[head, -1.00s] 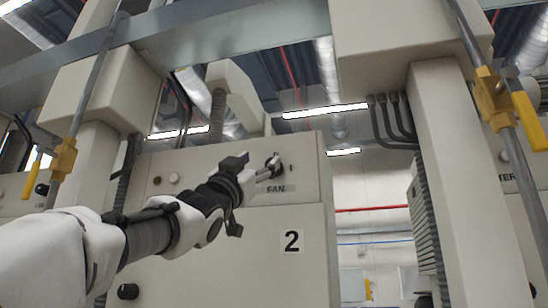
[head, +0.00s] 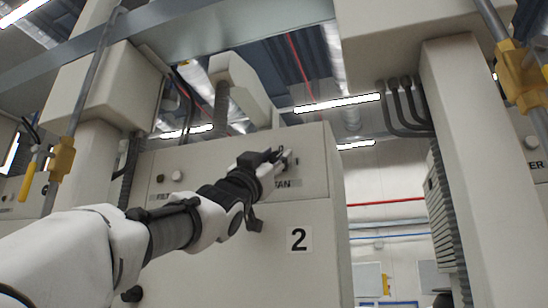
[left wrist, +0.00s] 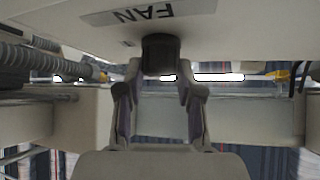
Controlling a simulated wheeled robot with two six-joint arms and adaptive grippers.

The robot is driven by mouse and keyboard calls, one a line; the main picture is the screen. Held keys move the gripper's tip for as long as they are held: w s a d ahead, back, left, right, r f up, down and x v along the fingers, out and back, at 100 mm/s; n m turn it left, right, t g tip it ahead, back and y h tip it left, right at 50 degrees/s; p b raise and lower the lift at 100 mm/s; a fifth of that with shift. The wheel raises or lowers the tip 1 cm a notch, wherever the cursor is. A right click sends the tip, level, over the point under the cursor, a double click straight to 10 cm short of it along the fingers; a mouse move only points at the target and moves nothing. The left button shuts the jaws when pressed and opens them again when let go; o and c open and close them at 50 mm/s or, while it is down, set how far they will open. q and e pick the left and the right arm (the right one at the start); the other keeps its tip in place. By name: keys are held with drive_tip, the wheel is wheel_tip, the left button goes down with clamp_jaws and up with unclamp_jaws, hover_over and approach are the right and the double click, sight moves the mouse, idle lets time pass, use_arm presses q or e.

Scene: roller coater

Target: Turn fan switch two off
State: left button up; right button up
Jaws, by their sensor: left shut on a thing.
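The fan switch is a dark round knob (left wrist: 160,52) above the middle of the left wrist view, beside an upside-down FAN label (left wrist: 140,13). My left gripper (left wrist: 160,72) has one finger on each side of the knob and is shut on it. In the head view, my left gripper (head: 284,161) is against the upper right of the cabinet marked 2 (head: 299,240) and hides most of the knob. The FAN label there is partly covered by the gripper. The knob's setting cannot be read. My right gripper is not in view.
A pipe with a yellow-handled valve (head: 62,157) stands at the left, another valve (head: 520,75) at the right. An open gap lies right of the cabinet.

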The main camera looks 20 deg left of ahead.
use_arm(q)
drive_tip(key=shift+w+f+n+t+y+b, duration=0.1)
drive_tip(key=shift+f+n+t+y+b, duration=0.1)
drive_tip(key=shift+n+y+b, duration=0.3)
drive_tip(key=shift+f+n+t+y+b, duration=0.1)
drive_tip(key=shift+n+t+y+b, duration=0.1)
drive_tip(key=shift+n+y, duration=0.45)
drive_tip(key=n+y, duration=0.2)
drive_tip(key=n, duration=0.1)
drive_tip(key=shift+w+d+t+y+b, duration=0.1)
drive_tip(key=shift+t+y+b, duration=0.2)
drive_tip(key=shift+y+b, duration=0.05)
drive_tip(key=shift+d+r+n+y, duration=0.1)
drive_tip(key=shift+r+n+y, duration=0.1)
drive_tip(key=shift+n+y, duration=0.85)
drive_tip(key=n+y+p, duration=0.2)
drive_tip(key=n+y, duration=0.3)
drive_tip(key=n, duration=0.1)
drive_tip(key=shift+r+y, duration=0.1)
drive_tip(key=shift+y, duration=0.25)
drive_tip(key=n+g+y, duration=0.1)
drive_tip(key=n+y, duration=0.2)
drive_tip(key=n, duration=0.1)
drive_tip(key=shift+g, duration=0.4)
drive_tip(key=shift+n+g+y, duration=0.85)
drive_tip(key=shift+n+y, duration=0.15)
drive_tip(key=shift+n, duration=0.45)
drive_tip(key=shift+n+g+y, duration=0.85)
drive_tip(key=shift+n+y, duration=0.15)
drive_tip(key=shift+n, duration=0.75)
